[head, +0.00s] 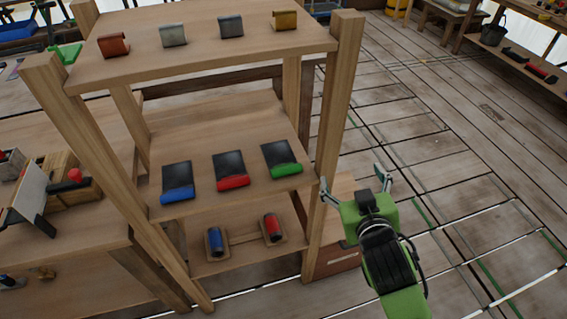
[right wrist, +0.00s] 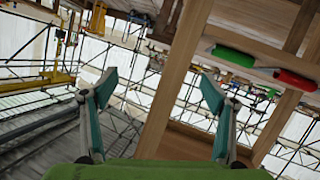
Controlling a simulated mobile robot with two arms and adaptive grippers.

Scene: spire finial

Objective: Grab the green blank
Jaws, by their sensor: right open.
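The green blank (head: 285,171), a dark plate with a green front edge, lies on the middle shelf at its right end. Its green part also shows in the right wrist view (right wrist: 233,57), up and to the right of my fingers. My right gripper (head: 352,178) is open and empty. It is to the right of the blank, apart from it, just outside the shelf's front right post (head: 335,110). In the right wrist view the gripper (right wrist: 158,83) has its fingers spread, with a wooden post between and beyond them. My left gripper is not in view.
A red blank (head: 232,182) and a blue blank (head: 178,196) lie left of the green one. The top shelf (head: 215,58) holds several metal pieces. Blue and red cylinders sit in holders on the low shelf. Open floor (head: 450,180) lies to the right.

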